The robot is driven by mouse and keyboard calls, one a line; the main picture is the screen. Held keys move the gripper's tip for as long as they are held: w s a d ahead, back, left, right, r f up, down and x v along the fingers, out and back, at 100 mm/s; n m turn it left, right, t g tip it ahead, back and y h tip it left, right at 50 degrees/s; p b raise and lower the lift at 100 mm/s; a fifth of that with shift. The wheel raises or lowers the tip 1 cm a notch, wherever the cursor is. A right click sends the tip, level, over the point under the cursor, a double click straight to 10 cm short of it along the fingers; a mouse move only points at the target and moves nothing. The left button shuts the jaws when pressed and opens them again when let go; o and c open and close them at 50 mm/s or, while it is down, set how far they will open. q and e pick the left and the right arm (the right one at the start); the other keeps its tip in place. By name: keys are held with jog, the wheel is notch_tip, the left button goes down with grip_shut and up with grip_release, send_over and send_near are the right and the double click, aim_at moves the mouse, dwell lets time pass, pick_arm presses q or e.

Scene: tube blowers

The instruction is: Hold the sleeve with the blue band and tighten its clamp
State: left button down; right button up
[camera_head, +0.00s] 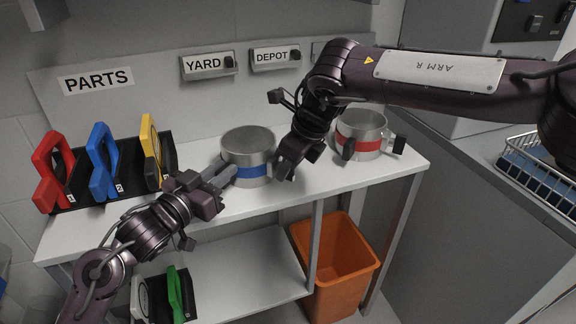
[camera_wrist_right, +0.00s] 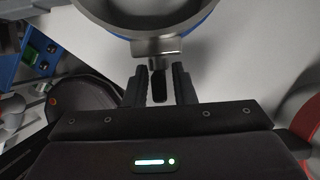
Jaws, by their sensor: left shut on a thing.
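The metal sleeve (camera_head: 248,143) with the blue band (camera_head: 255,171) stands upright on the white shelf top. My left gripper (camera_head: 224,178) is shut on a part at its left side; its fingers hide what they grip. My right gripper (camera_head: 284,170) is at the sleeve's right side, pointing down towards it. In the right wrist view the sleeve's rim (camera_wrist_right: 150,47) is at the top. The clamp's dark key (camera_wrist_right: 158,86) hangs between the fingers of my right gripper (camera_wrist_right: 158,88), which are open with a gap on both sides of it.
A second sleeve with a red band (camera_head: 368,148) stands to the right, close behind my right gripper. A black rack (camera_head: 75,192) with red, blue and yellow handled pieces is at the left. An orange bin (camera_head: 335,270) stands below. The shelf's front edge is clear.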

grip_shut()
jog(key=shift+g, duration=0.3)
jog(key=g+y, duration=0.2)
jog(key=m+g, duration=0.1)
jog(key=shift+w+d+f+g+y, duration=0.1)
jog(key=shift+w+g+y, duration=0.2)
jog(key=shift+y, duration=0.1)
jog(key=m+g+y, duration=0.1)
jog(key=g+y, duration=0.1)
jog(key=g, duration=0.1)
jog(key=shift+g+y, duration=0.3)
jog(key=shift+y, duration=0.1)
jog(key=shift+o, duration=1.4)
grip_release()
